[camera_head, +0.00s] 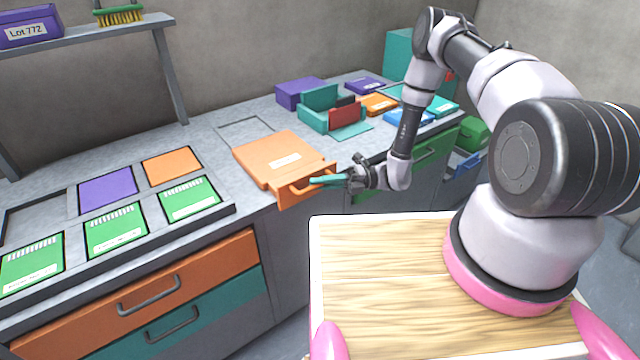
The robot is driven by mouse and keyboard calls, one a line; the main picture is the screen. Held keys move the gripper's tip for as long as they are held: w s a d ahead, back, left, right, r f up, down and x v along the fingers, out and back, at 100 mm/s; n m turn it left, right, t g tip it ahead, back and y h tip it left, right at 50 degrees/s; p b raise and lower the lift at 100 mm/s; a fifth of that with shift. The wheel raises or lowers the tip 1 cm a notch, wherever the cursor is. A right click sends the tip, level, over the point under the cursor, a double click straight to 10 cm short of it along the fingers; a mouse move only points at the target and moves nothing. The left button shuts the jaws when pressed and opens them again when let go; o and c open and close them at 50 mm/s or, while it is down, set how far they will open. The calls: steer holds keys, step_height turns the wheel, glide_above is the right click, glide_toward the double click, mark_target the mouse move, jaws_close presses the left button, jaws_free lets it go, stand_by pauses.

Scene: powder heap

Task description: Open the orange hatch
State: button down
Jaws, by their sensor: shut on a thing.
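The orange hatch (275,150) is a flat orange panel with a white label, at the front edge of the grey counter. Its front face, with a handle (293,188), hangs over the counter edge. My gripper (325,180) reaches in from the right, its teal fingers at this handle and shut on it. The fingers partly cover the handle. How far the hatch stands open cannot be told from this view.
Purple, orange and green panels (110,190) lie in a framed rack at left. Teal and purple boxes (300,92) stand behind on the counter. Orange and teal drawers (150,290) are below. An empty square outline (245,128) lies behind the hatch.

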steer(key=shift+d, duration=0.1)
steer(key=s+d, duration=0.5)
steer(key=s, duration=0.3)
steer(key=s+d, duration=0.6)
steer(key=s, duration=0.3)
steer(key=shift+d, duration=0.15)
steer(key=c, duration=0.9)
jaws_free()
steer(key=shift+o, duration=0.2)
steer(key=shift+w+d, duration=0.1)
steer(key=v, duration=1)
steer(key=shift+d, duration=0.35)
